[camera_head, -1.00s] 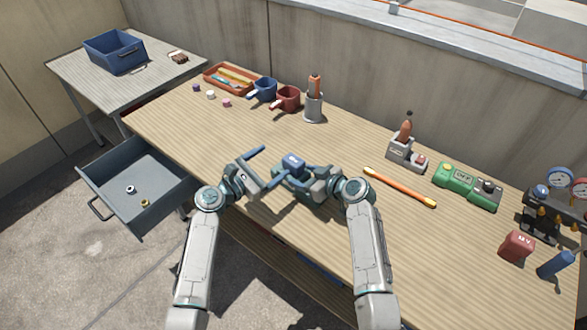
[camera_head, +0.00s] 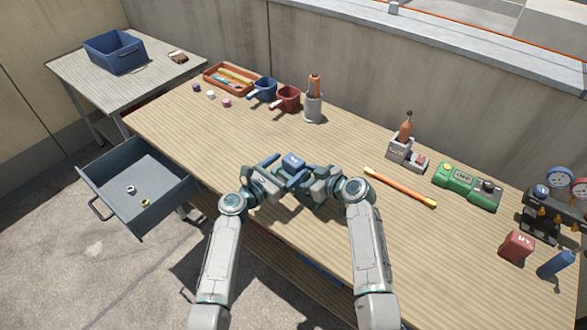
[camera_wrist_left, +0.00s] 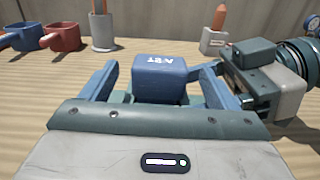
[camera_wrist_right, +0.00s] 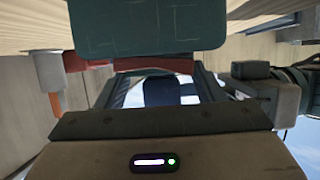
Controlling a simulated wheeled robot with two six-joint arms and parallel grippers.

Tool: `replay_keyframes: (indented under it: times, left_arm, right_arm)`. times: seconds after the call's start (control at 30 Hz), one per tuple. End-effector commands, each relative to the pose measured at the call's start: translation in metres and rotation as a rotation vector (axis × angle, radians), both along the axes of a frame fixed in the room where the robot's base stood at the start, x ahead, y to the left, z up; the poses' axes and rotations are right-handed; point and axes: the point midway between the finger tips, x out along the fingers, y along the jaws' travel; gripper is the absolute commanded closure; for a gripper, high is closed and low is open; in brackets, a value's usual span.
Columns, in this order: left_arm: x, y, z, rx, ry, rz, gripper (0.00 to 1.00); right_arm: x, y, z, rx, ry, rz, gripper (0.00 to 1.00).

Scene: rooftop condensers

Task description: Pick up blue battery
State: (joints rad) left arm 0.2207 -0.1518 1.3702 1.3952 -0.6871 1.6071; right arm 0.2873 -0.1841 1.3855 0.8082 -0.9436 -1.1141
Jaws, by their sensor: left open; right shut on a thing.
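The blue battery (camera_head: 293,160) is a small block with pale lettering, held above the workbench's front edge. My right gripper (camera_head: 303,174) is shut on it; the right wrist view shows a dark blue part of the battery (camera_wrist_right: 163,92) between its fingers. My left gripper (camera_head: 283,169) is open, with its fingers on either side of the battery. In the left wrist view the battery (camera_wrist_left: 165,78) stands between the two blue fingers, and small gaps seem to show beside it. The battery's lower part is hidden by the grippers.
The wooden workbench (camera_head: 210,130) is clear around the grippers. Mugs stand at the back. An open drawer (camera_head: 115,200) juts out left.

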Motion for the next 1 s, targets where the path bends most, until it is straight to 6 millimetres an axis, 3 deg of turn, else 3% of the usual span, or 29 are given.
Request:
replay_keyframes:
  times: [0.2, 0.5, 0.8, 1.0]
  left_arm:
    - [0.023, -0.02, 0.003, -0.001, 0.0, 0.0, 0.18]
    - [0.027, -0.023, 0.003, 0.0, -0.001, 0.0, 0.18]
    - [0.027, -0.023, 0.004, 0.0, -0.003, 0.0, 0.74]
    - [0.027, -0.023, 0.004, 0.0, -0.003, 0.0, 0.74]
  right_arm:
    - [0.0, 0.0, 0.0, 0.0, 0.0, 0.0, 0.76]
    - [0.0, 0.0, 0.0, 0.0, 0.0, 0.0, 0.76]
    - [0.0, 0.0, 0.0, 0.001, -0.001, 0.0, 0.76]
    - [0.0, 0.0, 0.0, 0.001, -0.001, 0.0, 0.76]
